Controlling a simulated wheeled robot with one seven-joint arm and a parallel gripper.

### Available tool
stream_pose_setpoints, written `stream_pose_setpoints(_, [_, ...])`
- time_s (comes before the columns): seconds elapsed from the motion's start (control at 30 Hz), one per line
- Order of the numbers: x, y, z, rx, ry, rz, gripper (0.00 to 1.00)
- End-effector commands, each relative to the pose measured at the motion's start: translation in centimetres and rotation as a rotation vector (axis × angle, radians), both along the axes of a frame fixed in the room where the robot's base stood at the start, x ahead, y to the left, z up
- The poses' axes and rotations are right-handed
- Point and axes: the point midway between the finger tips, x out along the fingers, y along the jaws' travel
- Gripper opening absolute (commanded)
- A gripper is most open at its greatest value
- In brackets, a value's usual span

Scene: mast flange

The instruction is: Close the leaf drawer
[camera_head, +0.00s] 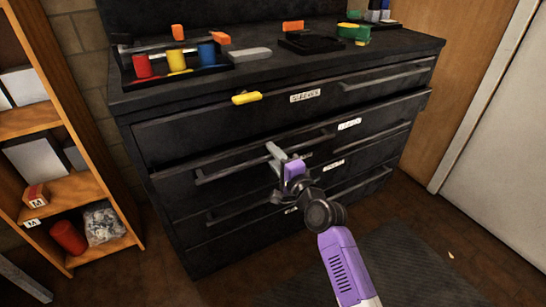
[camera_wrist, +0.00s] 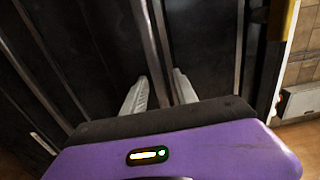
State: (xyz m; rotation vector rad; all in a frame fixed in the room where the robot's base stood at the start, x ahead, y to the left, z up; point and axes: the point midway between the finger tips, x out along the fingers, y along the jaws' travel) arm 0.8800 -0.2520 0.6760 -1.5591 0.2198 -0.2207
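A black cabinet (camera_head: 155,140) has several stacked drawers with bar handles and small white labels too small to read. I cannot tell which label marks the leaf drawer. The second drawer's front (camera_head: 170,182) stands slightly out from the cabinet. My gripper (camera_head: 283,155) is at a long bar handle (camera_head: 230,169) on the drawer fronts. In the wrist view, my two pale fingers (camera_wrist: 160,82) are apart, with the dark bar (camera_wrist: 150,45) running between them. Contact with the bar cannot be made out.
The cabinet top holds red, yellow and blue cups (camera_head: 177,61) and several small items. A yellow object (camera_head: 246,97) sits at the cabinet's upper front edge. A wooden shelf (camera_head: 75,190) stands at left, a pale door (camera_head: 505,160) at right. A dark mat (camera_head: 400,265) lies on the floor.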

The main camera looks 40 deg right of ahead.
Motion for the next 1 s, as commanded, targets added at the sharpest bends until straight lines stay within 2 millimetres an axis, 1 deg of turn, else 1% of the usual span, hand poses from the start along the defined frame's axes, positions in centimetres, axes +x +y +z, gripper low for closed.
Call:
stream_pose_setpoints(0.13, [-0.01,0.02,-0.01,0.0,0.0,0.0,0.35])
stream_pose_setpoints(0.17, [-0.01,0.02,-0.01,0.0,0.0,0.0,0.33])
stream_pose_setpoints(0.3, [-0.02,0.03,-0.01,0.0,0.001,0.0,0.05])
stream_pose_setpoints(0.33, [-0.02,0.04,-0.01,0.0,0.001,0.001,0.0])
stream_pose_setpoints(1.0, [-0.05,0.05,-0.05,0.0,0.001,0.001,0.0])
